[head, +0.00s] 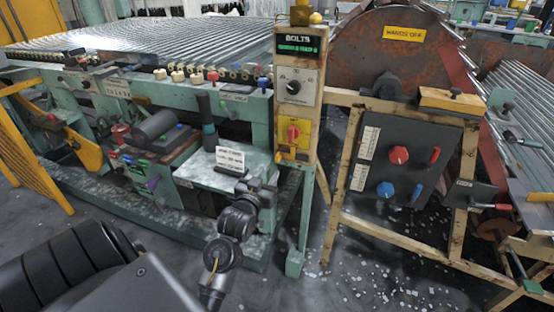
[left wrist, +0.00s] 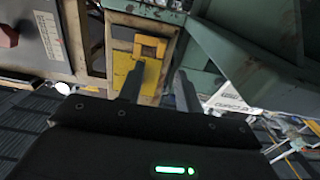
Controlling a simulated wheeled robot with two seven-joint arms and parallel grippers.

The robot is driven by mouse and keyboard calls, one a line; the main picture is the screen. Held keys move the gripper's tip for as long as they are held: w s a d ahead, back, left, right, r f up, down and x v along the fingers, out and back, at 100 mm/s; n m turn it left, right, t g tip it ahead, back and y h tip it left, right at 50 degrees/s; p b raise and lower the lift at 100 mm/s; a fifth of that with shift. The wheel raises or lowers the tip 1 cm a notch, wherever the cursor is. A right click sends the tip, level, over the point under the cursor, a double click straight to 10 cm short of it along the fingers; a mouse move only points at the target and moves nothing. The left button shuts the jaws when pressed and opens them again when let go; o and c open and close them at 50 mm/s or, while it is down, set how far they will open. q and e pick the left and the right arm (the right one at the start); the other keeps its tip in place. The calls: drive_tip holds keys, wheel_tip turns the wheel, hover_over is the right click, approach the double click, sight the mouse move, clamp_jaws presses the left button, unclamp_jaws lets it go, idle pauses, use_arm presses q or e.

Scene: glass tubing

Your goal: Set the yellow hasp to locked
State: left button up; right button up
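The yellow hasp (head: 286,154) appears as a small yellow piece low on the yellow post, just below a yellow plate with a red knob (head: 292,133). In the left wrist view the hasp (left wrist: 150,47) is a yellow bracket-like piece at the edge of a yellow plate (left wrist: 124,68). I cannot tell its set position. My left gripper (head: 263,182) is in front of the post, lower and to the left of the hasp. In the left wrist view its two dark fingers (left wrist: 160,88) stand apart with nothing visibly held, pointing toward the hasp. My right gripper is not in view.
A dark panel (head: 380,180) with red and blue knobs stands right of the post. A green machine bench (head: 100,190) with a white-labelled block (head: 230,158) is at left. A green beam (left wrist: 235,50) lies close beside the hasp. Scattered bits cover the floor.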

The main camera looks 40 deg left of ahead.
sight(277, 159)
use_arm(q)
drive_tip(key=x, duration=0.8)
drive_tip(key=shift+a+b, duration=0.1)
drive_tip(key=shift+b, duration=0.3)
drive_tip(key=shift+w, duration=0.2)
clamp_jaws()
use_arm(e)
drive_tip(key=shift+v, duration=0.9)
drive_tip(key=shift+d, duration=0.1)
